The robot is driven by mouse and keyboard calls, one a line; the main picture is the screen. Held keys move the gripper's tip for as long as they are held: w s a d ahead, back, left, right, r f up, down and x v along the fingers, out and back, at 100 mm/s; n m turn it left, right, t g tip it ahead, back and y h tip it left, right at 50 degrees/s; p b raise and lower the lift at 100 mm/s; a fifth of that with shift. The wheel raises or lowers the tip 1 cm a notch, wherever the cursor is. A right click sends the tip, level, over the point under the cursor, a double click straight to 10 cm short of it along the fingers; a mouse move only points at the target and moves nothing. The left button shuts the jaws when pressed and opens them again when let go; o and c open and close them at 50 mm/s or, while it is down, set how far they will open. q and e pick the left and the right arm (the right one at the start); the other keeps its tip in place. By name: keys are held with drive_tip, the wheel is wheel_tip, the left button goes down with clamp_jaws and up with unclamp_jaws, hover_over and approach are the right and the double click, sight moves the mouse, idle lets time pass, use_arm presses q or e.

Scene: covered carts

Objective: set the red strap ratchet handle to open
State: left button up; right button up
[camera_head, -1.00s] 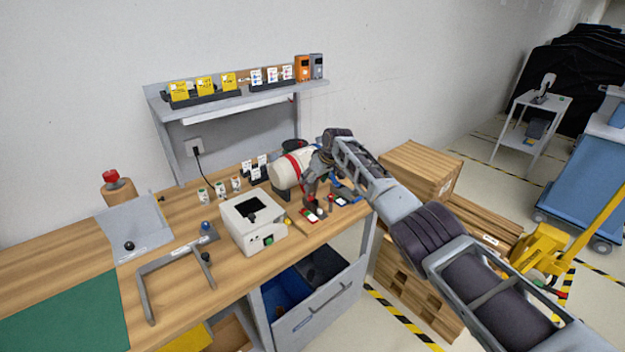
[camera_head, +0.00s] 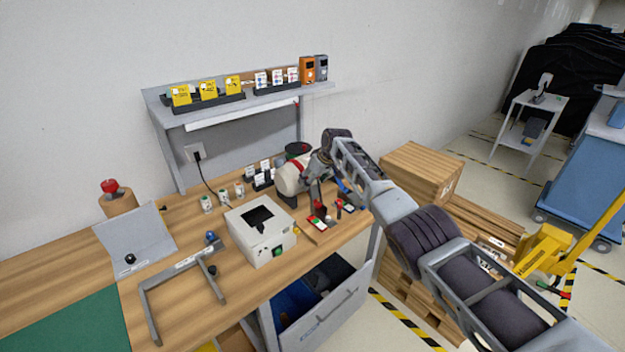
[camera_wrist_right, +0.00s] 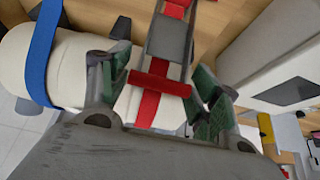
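A white cylindrical roll (camera_head: 288,180) lies on the workbench, partly hidden behind my right arm. In the right wrist view the roll (camera_wrist_right: 75,70) carries a blue strap (camera_wrist_right: 40,55) and a red strap (camera_wrist_right: 146,108). A grey metal ratchet (camera_wrist_right: 167,38) sits on the red strap, with a red crossbar handle (camera_wrist_right: 160,84). My right gripper (camera_wrist_right: 160,78) is open, with its green-padded fingers on either side of the ratchet handle. Whether they touch it is unclear. The right gripper also shows in the head view (camera_head: 317,184). My left gripper is out of view.
A white box (camera_head: 262,232) with a dark top opening stands left of the roll. A small board with red controls (camera_head: 318,222) lies in front of it. A grey bracket (camera_head: 180,275) and tilted plate (camera_head: 135,240) are further left. An open drawer (camera_head: 328,312) projects below.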

drive_tip(key=shift+w+a+r, duration=0.2)
drive_tip(key=shift+w, duration=0.1)
idle(0.4)
drive_tip(key=o, duration=1.5)
drive_tip(key=shift+f, duration=0.25)
drive_tip(key=shift+o, duration=0.2)
drive_tip(key=shift+s+d+r, duration=0.1)
drive_tip(key=shift+r, duration=0.1)
drive_tip(key=shift+v, duration=0.95)
drive_tip(key=v, duration=0.9)
drive_tip(key=shift+s+r, duration=0.2)
drive_tip(key=shift+d, duration=0.1)
